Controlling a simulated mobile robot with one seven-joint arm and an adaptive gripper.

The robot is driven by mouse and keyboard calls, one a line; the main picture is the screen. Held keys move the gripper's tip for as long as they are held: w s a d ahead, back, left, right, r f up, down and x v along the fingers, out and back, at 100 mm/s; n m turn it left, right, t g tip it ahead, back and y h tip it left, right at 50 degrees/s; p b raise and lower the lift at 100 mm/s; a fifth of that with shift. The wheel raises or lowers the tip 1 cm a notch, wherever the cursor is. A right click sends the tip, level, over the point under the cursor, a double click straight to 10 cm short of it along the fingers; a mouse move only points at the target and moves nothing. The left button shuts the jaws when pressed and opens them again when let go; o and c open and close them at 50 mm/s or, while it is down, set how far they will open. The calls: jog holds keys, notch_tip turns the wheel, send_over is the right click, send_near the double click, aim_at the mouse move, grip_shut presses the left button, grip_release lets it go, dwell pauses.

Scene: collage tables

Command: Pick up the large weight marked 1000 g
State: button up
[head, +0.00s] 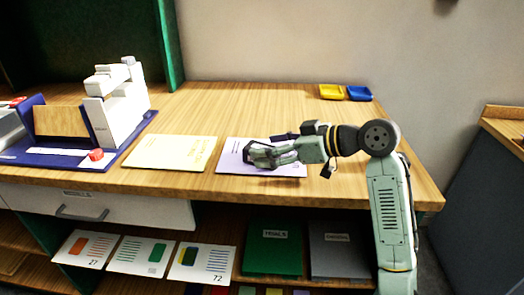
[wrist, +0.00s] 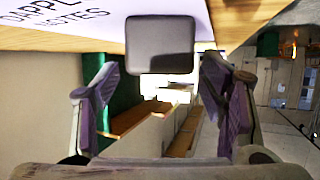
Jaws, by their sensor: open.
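My gripper (head: 255,154) is low over the lilac sheet (head: 232,165) in the head view. In the wrist view its two fingers stand wide apart, so it is open. A dark grey block with a square face (wrist: 160,44) shows beyond and between the fingertips in the wrist view, in front of the table edge. No marking is readable on it, so I cannot tell whether it is the 1000 g weight. No 1000 g marking is readable in either view.
A yellow sheet (head: 170,152) lies left of the lilac one. A white device on a blue base (head: 118,105) stands at the left. Small yellow (head: 332,91) and blue (head: 359,93) trays sit at the back right. The back middle of the table is clear.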

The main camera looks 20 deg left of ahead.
jog(key=shift+x, duration=1.3)
jog(key=shift+c, duration=0.5)
grip_shut()
jog(key=shift+d+r, duration=0.1)
